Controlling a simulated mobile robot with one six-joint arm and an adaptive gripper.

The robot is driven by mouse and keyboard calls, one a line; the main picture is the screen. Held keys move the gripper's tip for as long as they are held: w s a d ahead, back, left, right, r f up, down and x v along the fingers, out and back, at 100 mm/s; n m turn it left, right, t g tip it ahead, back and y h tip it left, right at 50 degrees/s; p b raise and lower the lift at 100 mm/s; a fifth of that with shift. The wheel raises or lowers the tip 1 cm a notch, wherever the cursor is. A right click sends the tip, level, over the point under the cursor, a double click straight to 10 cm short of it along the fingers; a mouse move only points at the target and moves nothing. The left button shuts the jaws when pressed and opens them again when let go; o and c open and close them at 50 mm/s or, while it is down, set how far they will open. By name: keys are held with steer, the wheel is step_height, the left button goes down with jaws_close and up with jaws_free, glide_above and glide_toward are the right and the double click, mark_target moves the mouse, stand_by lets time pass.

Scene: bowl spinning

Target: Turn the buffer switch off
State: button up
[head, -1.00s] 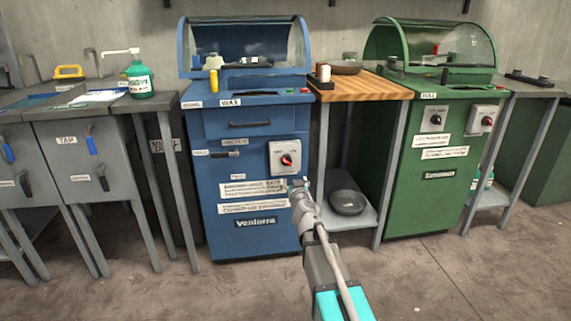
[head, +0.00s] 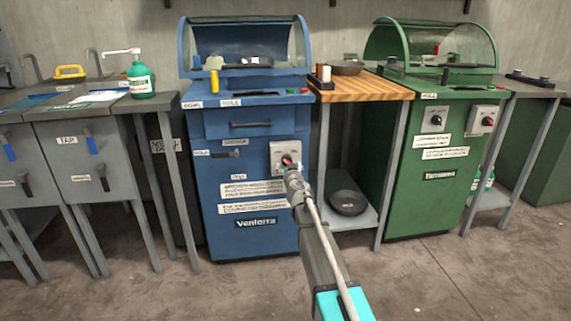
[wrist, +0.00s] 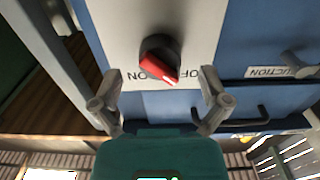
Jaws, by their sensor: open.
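A red rotary knob (wrist: 160,62) sits on a pale switch plate (wrist: 190,25) on the blue machine (head: 222,165). In the wrist view the plate appears upside down, with lettering like ON and OFF on either side of the knob. The knob's pale-marked end points down and slightly right, between the lettering. My gripper (wrist: 159,76) is open, one finger on each side of the knob; I cannot tell whether they touch it. In the head view my gripper (head: 292,172) is at the plate (head: 277,154) and partly covers the knob.
A green machine (head: 432,205) with two switches (head: 436,119) (head: 482,120) stands to the right. A wooden-topped table (head: 372,88) with a dark bowl (head: 348,202) on its lower shelf is between the machines. Grey cabinets (head: 85,160) stand left. The floor in front is clear.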

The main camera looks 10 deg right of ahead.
steer(key=shift+w, duration=1.25)
steer(key=shift+c, duration=0.3)
